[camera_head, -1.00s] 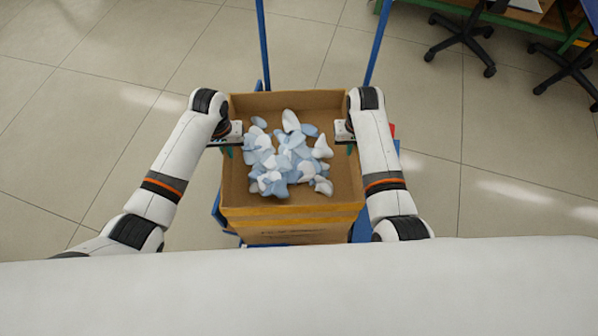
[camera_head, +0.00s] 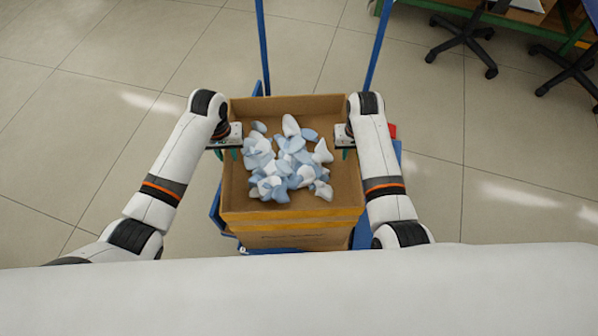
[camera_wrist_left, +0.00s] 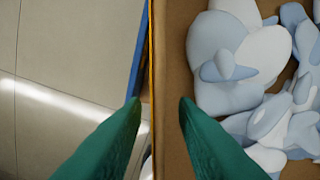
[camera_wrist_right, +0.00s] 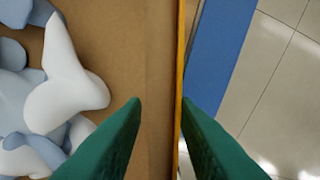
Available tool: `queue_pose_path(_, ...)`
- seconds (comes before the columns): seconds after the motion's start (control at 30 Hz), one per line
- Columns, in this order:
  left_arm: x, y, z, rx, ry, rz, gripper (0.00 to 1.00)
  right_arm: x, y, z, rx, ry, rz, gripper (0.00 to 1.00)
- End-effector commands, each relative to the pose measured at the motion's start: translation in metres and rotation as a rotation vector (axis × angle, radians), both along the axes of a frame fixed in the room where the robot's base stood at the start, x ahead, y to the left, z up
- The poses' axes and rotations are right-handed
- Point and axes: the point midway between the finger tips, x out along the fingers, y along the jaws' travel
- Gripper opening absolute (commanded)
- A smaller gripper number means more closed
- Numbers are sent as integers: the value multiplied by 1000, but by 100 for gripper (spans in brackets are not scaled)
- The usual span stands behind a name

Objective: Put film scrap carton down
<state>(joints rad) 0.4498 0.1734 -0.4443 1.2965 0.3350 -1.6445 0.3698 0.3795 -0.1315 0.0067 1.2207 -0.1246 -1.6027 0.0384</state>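The film scrap carton (camera_head: 290,217) is an open brown box with a yellow band, upright over the blue cart. Pale blue and white film scraps (camera_head: 287,165) lie loose inside it. My left gripper (camera_head: 232,145) is at the carton's left wall and my right gripper (camera_head: 345,143) at its right wall. In the left wrist view, green fingers (camera_wrist_left: 160,100) stand on both sides of the wall, with gaps showing. In the right wrist view, the fingers (camera_wrist_right: 161,100) also straddle the wall, which lies nearer the right finger. The carton's underside is hidden.
The blue cart (camera_head: 216,208) shows around the carton, with two upright blue posts (camera_head: 375,50) behind it. A small red thing (camera_head: 392,131) is by the right arm. Black wheeled chairs (camera_head: 465,35) stand at the back right. The tiled floor (camera_head: 100,125) is clear at left.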

Motion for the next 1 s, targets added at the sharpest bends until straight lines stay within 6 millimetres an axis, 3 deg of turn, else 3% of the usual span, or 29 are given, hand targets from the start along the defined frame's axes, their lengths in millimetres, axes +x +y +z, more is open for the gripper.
queue_pose_path(0.3, 1, 1, 67, 0, -6, 0, 26, 0, 0, 0, 0, 0, 0, 26)
queue_pose_path(0.5, 1, 0, 98, 0, -3, 0, 26, 0, 0, 0, 0, 0, 0, 26)
queue_pose_path(0.77, 0, 0, 109, 0, -1, 1, 26, 1, 0, 11, 0, -4, 0, 26)
queue_pose_path(1.0, 0, 0, 109, 0, -1, 0, 26, 1, 0, 58, 1, -5, 0, 26)
